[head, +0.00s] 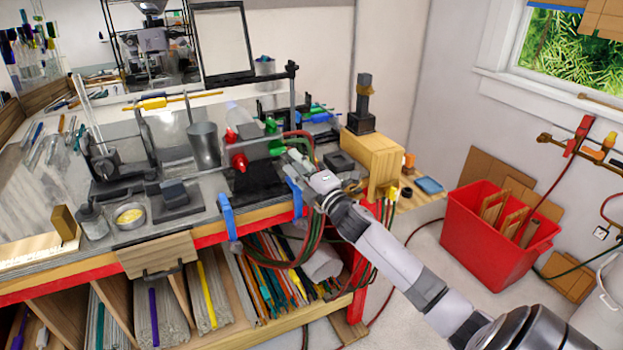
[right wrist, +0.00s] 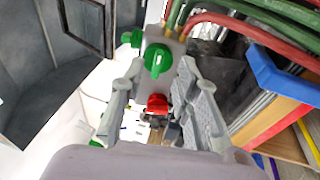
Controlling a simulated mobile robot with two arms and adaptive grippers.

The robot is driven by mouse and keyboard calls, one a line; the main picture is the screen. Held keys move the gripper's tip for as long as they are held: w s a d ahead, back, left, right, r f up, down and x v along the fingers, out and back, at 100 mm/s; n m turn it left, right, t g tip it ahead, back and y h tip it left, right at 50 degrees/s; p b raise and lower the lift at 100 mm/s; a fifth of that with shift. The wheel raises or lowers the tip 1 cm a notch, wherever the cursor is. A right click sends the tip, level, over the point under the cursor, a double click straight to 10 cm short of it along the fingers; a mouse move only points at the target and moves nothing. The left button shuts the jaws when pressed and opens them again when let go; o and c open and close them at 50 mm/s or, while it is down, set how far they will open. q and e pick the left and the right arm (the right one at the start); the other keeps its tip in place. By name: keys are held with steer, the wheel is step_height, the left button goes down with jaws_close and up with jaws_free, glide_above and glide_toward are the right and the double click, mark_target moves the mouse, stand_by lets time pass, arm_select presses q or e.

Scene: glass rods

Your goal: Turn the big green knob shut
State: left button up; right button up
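The big green knob (right wrist: 157,60) sits on the grey torch block in the right wrist view, between and just ahead of my fingertips. In the head view a green knob (head: 276,147) shows at the block's right end, beside my gripper. My right gripper (right wrist: 160,68) is open, with one finger on each side of the knob; I cannot tell whether they touch it. In the head view the right gripper (head: 293,161) reaches in from the right, its fingers small. A red knob (right wrist: 157,103) lies below the green one. My left gripper is not in view.
Red and green hoses (right wrist: 235,25) run from the block close to my fingers. A smaller green knob (right wrist: 132,38) is beside the big one. A metal cup (head: 204,145) stands left of the torch. A red bin (head: 490,250) is on the floor at right.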

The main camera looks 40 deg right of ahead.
steer(key=s+f, duration=0.1)
steer(key=s, duration=0.6)
steer(key=shift+s+a+f, duration=0.15)
steer(key=shift+s+a, duration=0.05)
steer(key=shift+s, duration=0.15)
steer(key=shift+f, duration=0.1)
